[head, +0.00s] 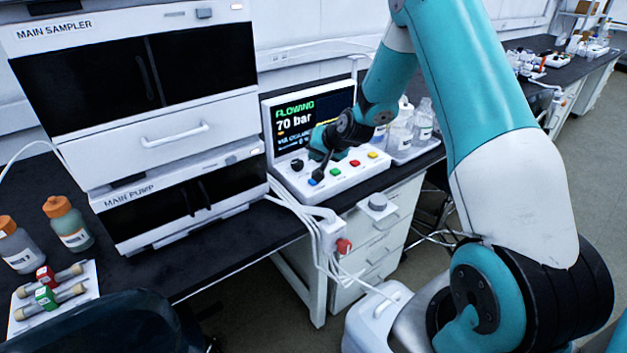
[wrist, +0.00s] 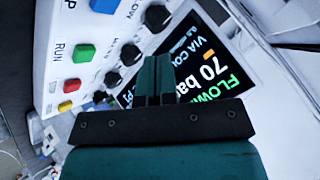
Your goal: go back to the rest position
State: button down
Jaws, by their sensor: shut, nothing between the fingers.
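My gripper (head: 321,165) is over the left part of the white control panel (head: 346,181) in the head view, in front of the screen (head: 298,122). In the wrist view its two teal fingers (wrist: 154,72) are together with nothing between them. They point toward the panel near the black knobs (wrist: 158,17) and the lit screen (wrist: 205,62), which reads FLOWING, 70 bar. I cannot tell whether the fingertips touch the panel. My arm reaches in from the right.
A blue button (head: 312,182) and a green RUN button (wrist: 84,53) are on the panel. Clear bottles (head: 401,133) stand in a tray behind it. The MAIN SAMPLER (head: 140,85) and MAIN PUMP (head: 180,204) stack stands left. White cables hang over the bench's front edge.

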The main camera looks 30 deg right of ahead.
dwell(0.3)
jog(key=s+a+r+n+g+y, duration=0.1)
jog(key=s+a+r+n, duration=0.1)
jog(key=s+a+r, duration=0.4)
jog(key=s+a+r+n+g+y, duration=0.1)
jog(key=s+a+r+n+g, duration=0.15)
jog(key=a, duration=0.45)
jog(key=s+a+r+n+g+y, duration=0.1)
jog(key=s+a+r+n+y, duration=0.15)
jog(key=s+a+r, duration=0.35)
jog(key=s+a+r+n+g, duration=0.1)
jog(key=s+a+n, duration=0.1)
jog(key=s, duration=0.5)
jog(key=s+a+r+n+g+h, duration=0.1)
jog(key=s+a+r+n+g, duration=0.1)
jog(key=s, duration=0.5)
jog(key=s+a+r+n+g, duration=0.1)
jog(key=s+a+n, duration=0.2)
jog(key=s, duration=0.4)
jog(key=shift+s+a+r+n+g+p, duration=0.25)
jog(key=shift+a+r+n+g+p, duration=0.1)
jog(key=shift+a+r+p, duration=0.1)
jog(key=shift+h, duration=0.25)
dwell(2.7)
